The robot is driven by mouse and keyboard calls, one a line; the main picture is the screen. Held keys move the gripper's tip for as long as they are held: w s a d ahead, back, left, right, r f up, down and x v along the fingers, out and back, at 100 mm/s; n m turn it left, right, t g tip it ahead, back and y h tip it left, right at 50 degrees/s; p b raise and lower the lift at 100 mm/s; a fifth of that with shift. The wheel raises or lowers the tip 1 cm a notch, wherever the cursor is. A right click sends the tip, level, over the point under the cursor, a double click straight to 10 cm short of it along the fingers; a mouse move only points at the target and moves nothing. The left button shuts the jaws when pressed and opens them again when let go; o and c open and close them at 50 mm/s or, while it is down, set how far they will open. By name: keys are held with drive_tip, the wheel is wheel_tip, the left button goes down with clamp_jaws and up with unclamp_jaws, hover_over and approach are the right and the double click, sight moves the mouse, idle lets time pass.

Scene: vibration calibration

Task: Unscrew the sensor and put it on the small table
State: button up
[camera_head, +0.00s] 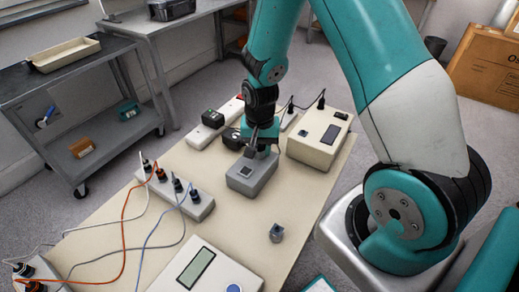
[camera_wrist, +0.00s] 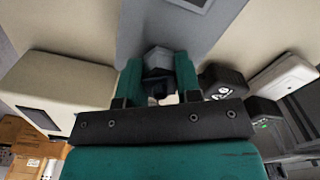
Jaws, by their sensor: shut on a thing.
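My gripper (camera_head: 259,150) reaches down at the back edge of a grey box-shaped device (camera_head: 252,176) with a small dark square on its top. In the wrist view my gripper (camera_wrist: 158,80) has its two teal fingers closed on a small grey faceted piece, which looks like the sensor (camera_wrist: 158,57). The grey device (camera_wrist: 205,32) lies right beyond it; I cannot tell whether the sensor is still joined to it. Another small grey piece (camera_head: 277,233) stands alone on the cream tabletop (camera_head: 235,215).
A beige box (camera_head: 317,138) stands close right of my gripper. Power strips with black plugs (camera_head: 203,132) are behind left. Another strip with orange and grey cables (camera_head: 178,190) lies left. A meter with a display (camera_head: 200,268) is in front. A dark cart (camera_head: 75,75) stands at left.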

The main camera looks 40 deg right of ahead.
drive_tip(key=shift+n, duration=0.6)
drive_tip(key=n, duration=0.4)
drive_tip(key=shift+p, duration=0.35)
drive_tip(key=shift+n+p, duration=0.3)
drive_tip(key=shift+n, duration=1.7)
drive_tip(key=shift+n, duration=0.8)
drive_tip(key=shift+s+n+p, duration=0.1)
drive_tip(key=shift+n+p, duration=0.2)
drive_tip(key=shift+n, duration=0.9)
